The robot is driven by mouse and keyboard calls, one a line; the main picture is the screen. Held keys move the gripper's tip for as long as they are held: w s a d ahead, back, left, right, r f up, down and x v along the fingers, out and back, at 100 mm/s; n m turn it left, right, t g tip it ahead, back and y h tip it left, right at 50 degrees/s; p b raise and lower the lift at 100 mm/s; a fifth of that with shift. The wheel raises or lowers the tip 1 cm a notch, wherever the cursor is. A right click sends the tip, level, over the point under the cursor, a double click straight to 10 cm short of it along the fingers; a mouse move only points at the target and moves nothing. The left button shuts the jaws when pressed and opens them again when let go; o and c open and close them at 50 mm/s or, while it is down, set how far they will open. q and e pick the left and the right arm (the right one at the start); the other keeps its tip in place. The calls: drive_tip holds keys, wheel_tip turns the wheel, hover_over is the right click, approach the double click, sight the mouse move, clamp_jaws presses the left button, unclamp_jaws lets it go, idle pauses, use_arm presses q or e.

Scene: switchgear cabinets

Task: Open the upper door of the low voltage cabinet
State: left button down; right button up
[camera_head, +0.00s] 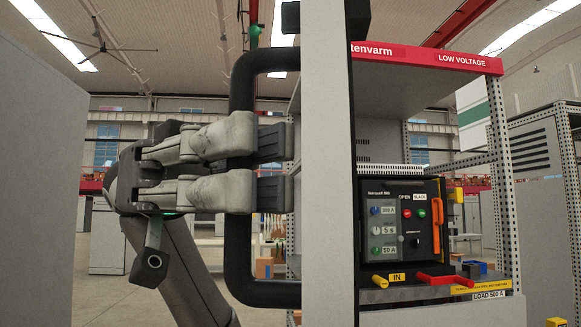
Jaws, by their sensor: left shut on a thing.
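My left gripper (272,168) comes in from the left and is shut on the black door handle (241,262), a tall bracket-shaped bar. Its fingers lie around the upright part of the bar. The handle joins the grey cabinet door (328,160), which shows as a narrow upright panel in the middle of the view. To the right of the door, the low voltage cabinet (462,61) shows its red header and its inside, so the door stands away from the front there. How far it is swung cannot be told. My right gripper is not in view.
Inside the cabinet sits a black device (402,222) with buttons and an orange handle. Red and yellow handles (437,280) stick out below it. A large grey panel (38,180) stands at the left, another cabinet (540,190) at the right. Open floor shows behind my arm.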

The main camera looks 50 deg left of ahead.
use_arm(q)
drive_tip(key=shift+r, duration=0.15)
drive_tip(key=c, duration=1.7)
unclamp_jaws()
drive_tip(key=shift+w, duration=0.1)
drive_tip(key=shift+a, duration=0.1)
drive_tip(key=a, duration=0.8)
drive_tip(key=s+a, duration=0.1)
drive_tip(key=a, duration=0.3)
drive_tip(key=shift+w, duration=0.1)
